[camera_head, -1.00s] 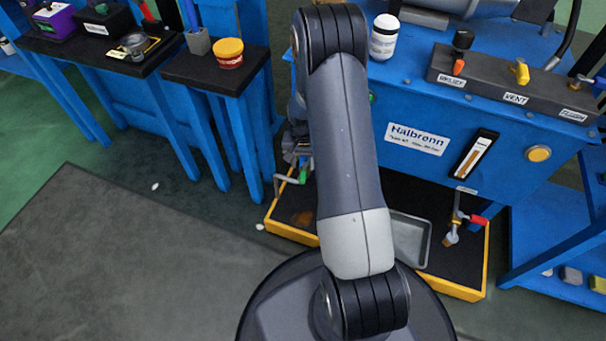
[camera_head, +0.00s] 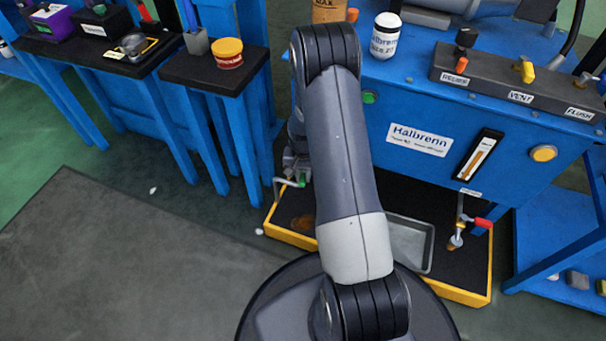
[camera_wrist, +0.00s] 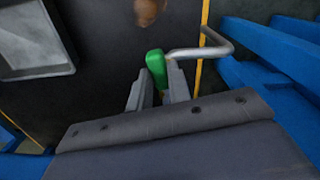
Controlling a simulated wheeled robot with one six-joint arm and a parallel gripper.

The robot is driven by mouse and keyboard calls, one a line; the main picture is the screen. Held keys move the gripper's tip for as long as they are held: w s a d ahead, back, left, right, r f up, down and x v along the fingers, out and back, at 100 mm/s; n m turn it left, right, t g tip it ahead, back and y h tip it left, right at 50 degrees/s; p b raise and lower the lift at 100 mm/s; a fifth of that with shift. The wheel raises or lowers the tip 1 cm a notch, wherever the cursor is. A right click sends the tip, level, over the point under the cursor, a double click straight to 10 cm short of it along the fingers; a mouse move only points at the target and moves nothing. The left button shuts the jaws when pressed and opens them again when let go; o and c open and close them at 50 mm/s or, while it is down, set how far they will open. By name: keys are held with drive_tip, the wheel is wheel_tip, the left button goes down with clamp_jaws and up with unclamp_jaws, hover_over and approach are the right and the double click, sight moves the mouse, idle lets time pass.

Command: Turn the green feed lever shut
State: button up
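The green feed lever (camera_wrist: 156,66) shows in the wrist view between the tips of my gripper (camera_wrist: 159,82). The two fingers sit close against its sides with no clear gap, so my gripper looks shut on it. A bent grey pipe (camera_wrist: 205,50) runs from beside the lever to the right. In the head view, a small part of the green lever (camera_head: 302,181) shows just below my gripper (camera_head: 297,172), left of my arm. My arm hides part of the blue stand (camera_head: 400,110) behind it.
A yellow-edged black tray (camera_head: 290,236) lies under the stand, with a grey metal pan (camera_head: 411,243) in it. A red-handled tap (camera_head: 482,223) is at right. A side table with a yellow tub (camera_head: 229,53) stands at left. The floor in front is clear.

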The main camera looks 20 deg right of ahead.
clamp_jaws()
drive_tip(key=shift+d, duration=0.1)
drive_tip(key=shift+s+d+n+p, duration=0.15)
drive_tip(key=shift+d+n, duration=0.35)
drive_tip(key=shift+n, duration=0.75)
drive_tip(key=shift+s+d+n+p, duration=0.15)
drive_tip(key=shift+d+n, duration=0.35)
drive_tip(key=shift+n, duration=0.8)
drive_tip(key=shift+s+d+n+p, duration=0.15)
drive_tip(key=shift+d+n, duration=0.35)
drive_tip(key=shift+n, duration=0.75)
drive_tip(key=shift+w, duration=0.1)
drive_tip(key=o, duration=0.5)
unclamp_jaws()
